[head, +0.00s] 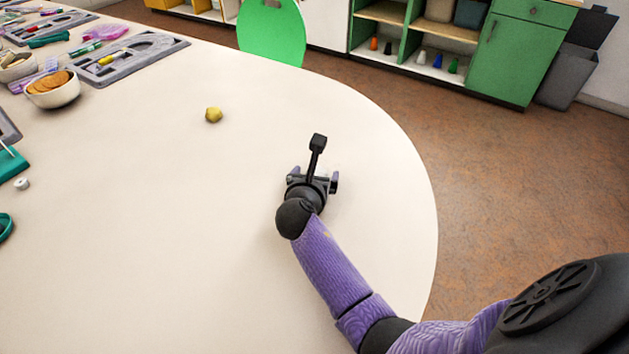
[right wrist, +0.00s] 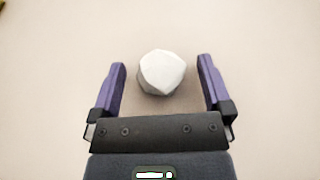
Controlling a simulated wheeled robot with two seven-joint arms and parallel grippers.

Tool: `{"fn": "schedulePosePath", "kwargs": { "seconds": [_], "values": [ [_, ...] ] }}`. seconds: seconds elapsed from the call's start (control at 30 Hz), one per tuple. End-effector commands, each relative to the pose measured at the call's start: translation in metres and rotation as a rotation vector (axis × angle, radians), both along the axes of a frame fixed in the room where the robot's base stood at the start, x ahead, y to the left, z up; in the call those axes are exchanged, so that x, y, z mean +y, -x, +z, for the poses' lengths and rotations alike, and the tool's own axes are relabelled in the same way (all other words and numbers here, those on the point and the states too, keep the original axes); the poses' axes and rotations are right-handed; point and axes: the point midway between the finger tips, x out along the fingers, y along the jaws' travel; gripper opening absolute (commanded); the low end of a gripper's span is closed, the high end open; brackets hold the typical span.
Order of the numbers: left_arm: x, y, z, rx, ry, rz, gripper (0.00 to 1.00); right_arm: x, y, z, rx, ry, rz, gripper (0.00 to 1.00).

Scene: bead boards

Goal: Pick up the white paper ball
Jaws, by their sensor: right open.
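The white paper ball (right wrist: 162,73) shows in the right wrist view as a pale, faceted lump on the table. It lies between and a little ahead of the two purple fingers of my right gripper (right wrist: 163,82), with a gap on each side. The right gripper is open. In the head view my right gripper (head: 314,180) points down over the right part of the table, and the paper ball is hidden there behind the gripper and wrist. My left gripper is in neither view.
A yellow lump (head: 213,115) lies on the white table (head: 150,200) left of my right gripper. A bowl of orange pieces (head: 53,91), grey boards (head: 130,60) and a small white piece (head: 22,184) are at the left. A green chair (head: 271,32) stands behind the table. The table around the gripper is clear.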

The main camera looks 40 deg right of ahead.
Motion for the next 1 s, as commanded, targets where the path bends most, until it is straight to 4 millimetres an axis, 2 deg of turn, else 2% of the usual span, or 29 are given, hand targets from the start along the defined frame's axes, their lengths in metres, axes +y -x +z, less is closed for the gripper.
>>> {"fn": "schedulePosePath", "kwargs": {
  "seconds": [0.2,0.23,0.63,1.0],
  "values": [
    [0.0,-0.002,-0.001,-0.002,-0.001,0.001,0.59,-0.002,-0.002,0.001,0.0,0.0,0.001,1.0],
    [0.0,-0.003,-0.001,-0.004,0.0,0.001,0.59,-0.002,-0.002,0.001,0.0,0.0,0.001,0.96],
    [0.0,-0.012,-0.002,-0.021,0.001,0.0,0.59,-0.001,-0.001,0.0,0.0,0.0,0.0,0.11],
    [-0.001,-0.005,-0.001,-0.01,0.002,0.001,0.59,-0.001,-0.001,0.0,0.001,-0.001,0.0,0.07]
  ]
}}
